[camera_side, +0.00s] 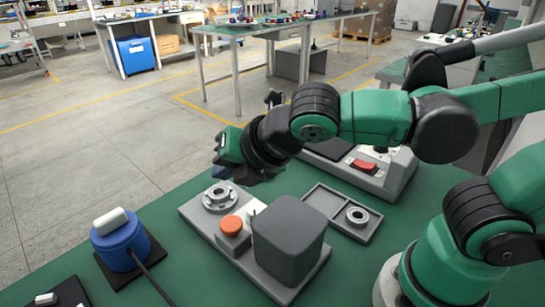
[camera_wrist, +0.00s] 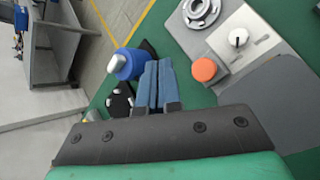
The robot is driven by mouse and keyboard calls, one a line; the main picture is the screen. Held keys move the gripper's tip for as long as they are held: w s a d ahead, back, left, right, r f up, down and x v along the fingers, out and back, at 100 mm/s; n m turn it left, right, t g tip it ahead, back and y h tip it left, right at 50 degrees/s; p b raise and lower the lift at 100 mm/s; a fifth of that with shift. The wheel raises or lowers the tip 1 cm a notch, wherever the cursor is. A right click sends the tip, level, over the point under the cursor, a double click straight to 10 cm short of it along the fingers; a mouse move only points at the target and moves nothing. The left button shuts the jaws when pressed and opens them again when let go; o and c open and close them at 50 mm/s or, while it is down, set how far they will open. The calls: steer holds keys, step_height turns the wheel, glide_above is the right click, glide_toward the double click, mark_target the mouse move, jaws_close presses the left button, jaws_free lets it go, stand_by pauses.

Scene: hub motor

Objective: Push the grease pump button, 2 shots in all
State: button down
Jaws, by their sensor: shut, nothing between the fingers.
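The orange grease pump button (camera_side: 232,225) stands on a grey base plate (camera_side: 195,214), between a ring-shaped metal part (camera_side: 220,198) and a dark grey block (camera_side: 289,238). The button also shows in the wrist view (camera_wrist: 204,69), to the right of my fingers. My gripper (camera_side: 222,170) is above the plate's far end, apart from the button. In the wrist view my gripper's two blue fingers (camera_wrist: 156,72) lie side by side, shut and empty. The ring also shows at the top of the wrist view (camera_wrist: 201,12).
A blue cylinder with a white top (camera_side: 119,242) stands on a dark pad at left, with a cable. A shallow tray (camera_side: 319,202) holds a ring (camera_side: 357,216) at right. A grey box with a red switch (camera_side: 364,165) stands behind. Green table surface is clear between them.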

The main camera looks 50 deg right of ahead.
mark_target(234, 226)
steer(key=shift+f, duration=3.8)
steer(key=shift+f, duration=0.1)
steer(key=shift+f, duration=0.35)
steer(key=shift+r, duration=0.4)
steer(key=shift+r, duration=2.5)
